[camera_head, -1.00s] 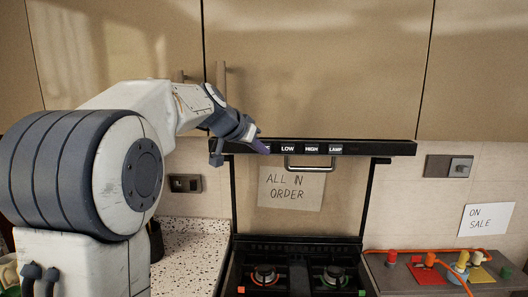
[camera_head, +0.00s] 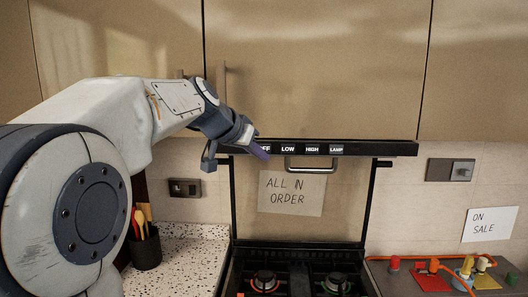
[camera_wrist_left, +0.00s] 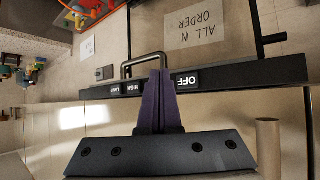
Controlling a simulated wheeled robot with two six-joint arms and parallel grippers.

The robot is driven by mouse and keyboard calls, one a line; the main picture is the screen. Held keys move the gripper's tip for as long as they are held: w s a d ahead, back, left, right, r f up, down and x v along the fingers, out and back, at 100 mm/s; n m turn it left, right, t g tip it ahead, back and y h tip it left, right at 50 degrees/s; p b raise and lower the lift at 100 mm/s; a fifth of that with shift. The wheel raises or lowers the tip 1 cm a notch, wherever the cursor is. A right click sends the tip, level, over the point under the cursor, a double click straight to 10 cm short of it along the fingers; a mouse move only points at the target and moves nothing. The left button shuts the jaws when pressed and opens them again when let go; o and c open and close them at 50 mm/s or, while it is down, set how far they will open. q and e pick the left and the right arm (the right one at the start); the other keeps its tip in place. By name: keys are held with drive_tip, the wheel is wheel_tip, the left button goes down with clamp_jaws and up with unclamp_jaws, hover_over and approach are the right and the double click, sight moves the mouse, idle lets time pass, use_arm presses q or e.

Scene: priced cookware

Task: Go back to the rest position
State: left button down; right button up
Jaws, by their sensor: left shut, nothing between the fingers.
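My left gripper (camera_head: 259,151) is at the left end of the black range hood panel (camera_head: 376,149), close to its OFF button (camera_head: 265,148). In the left wrist view its purple fingers (camera_wrist_left: 159,100) are together with nothing between them, and they point toward the panel beside the OFF label (camera_wrist_left: 187,80). I cannot tell whether the fingertips touch the panel. The LOW (camera_head: 288,149), HIGH (camera_head: 312,149) and LAMP (camera_head: 336,149) buttons show to the right. My right gripper is in neither view.
A metal handle (camera_head: 305,166) hangs below the panel. The stove (camera_head: 298,246) is below, with wall cabinets (camera_head: 320,70) above. A black utensil cup (camera_head: 146,250) stands on the speckled counter (camera_head: 195,245) at left. Orange tubing (camera_head: 405,258) lies over the right counter.

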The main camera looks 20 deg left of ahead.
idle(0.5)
use_arm(q)
drive_tip(key=s+d+f+m+g+h+b, duration=0.1)
drive_tip(key=s+d+f+g, duration=0.2)
drive_tip(key=s+d+f, duration=0.4)
drive_tip(key=s+d+f+m+g+b, duration=0.1)
drive_tip(key=s+d+f+g, duration=0.3)
drive_tip(key=d+f, duration=0.55)
drive_tip(key=s+f+m+g+y, duration=0.1)
drive_tip(key=s+f, duration=0.7)
drive_tip(key=s, duration=0.3)
drive_tip(key=s+d+f+m+g+y+b, duration=0.1)
drive_tip(key=s+f+g, duration=0.1)
drive_tip(key=s+f, duration=0.6)
drive_tip(key=s, duration=0.4)
drive_tip(key=shift+s+y, duration=0.3)
drive_tip(key=shift+y, duration=0.1)
drive_tip(key=shift+f, duration=0.1)
